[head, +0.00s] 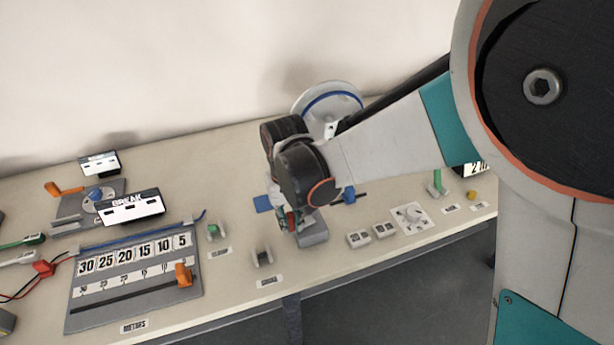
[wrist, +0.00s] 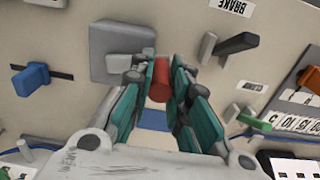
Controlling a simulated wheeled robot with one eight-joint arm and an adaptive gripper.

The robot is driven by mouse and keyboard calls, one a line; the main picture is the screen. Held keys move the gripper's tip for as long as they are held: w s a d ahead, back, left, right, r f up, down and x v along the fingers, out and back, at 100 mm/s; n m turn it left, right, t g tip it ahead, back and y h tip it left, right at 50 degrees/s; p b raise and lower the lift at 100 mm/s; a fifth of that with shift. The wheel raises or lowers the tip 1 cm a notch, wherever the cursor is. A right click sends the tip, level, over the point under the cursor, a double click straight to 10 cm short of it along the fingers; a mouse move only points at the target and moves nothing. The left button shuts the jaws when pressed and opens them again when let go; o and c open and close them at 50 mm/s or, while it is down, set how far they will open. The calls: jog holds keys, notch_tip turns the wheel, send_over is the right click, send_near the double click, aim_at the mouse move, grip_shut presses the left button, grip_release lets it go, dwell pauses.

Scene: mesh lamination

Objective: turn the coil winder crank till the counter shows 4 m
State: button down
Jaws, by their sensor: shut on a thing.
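My gripper (wrist: 160,85) is shut on a red upright handle (wrist: 160,76), which stands between its two teal finger pads in the wrist view. A grey block (wrist: 120,52) lies beside the handle; it also shows in the head view (head: 314,234) below my wrist. The crank's link to the winder is hidden. A white disc with a blue ring (head: 334,100), perhaps the winder's coil, stands behind my wrist. A black display (head: 475,169) at the right is partly covered by my arm and reads what looks like "2 m".
A numbered slider board (head: 135,310) with an orange knob lies at the left, near a display reading "BREAK" (head: 130,206). A blue handle (wrist: 30,79) and a black lever (wrist: 236,44) flank my gripper. A white dial plate (head: 410,217) lies at the right.

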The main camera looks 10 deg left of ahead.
jog(key=m, duration=0.1)
jog(key=w+a+m, duration=0.1)
jog(key=m, duration=0.1)
jog(key=shift+w+m, duration=0.25)
jog(key=shift+m, duration=0.05)
jog(key=w+m, duration=0.1)
jog(key=m, duration=0.3)
jog(key=w+m, duration=0.1)
jog(key=m, duration=0.1)
jog(key=shift+w+a, duration=0.1)
jog(key=shift+w, duration=0.25)
jog(key=shift+w+m, duration=0.3)
jog(key=shift+m, duration=0.45)
jog(key=shift+w+m, duration=0.3)
jog(key=shift+m, duration=0.45)
jog(key=c, duration=1.5)
grip_release()
jog(key=shift+w, duration=0.1)
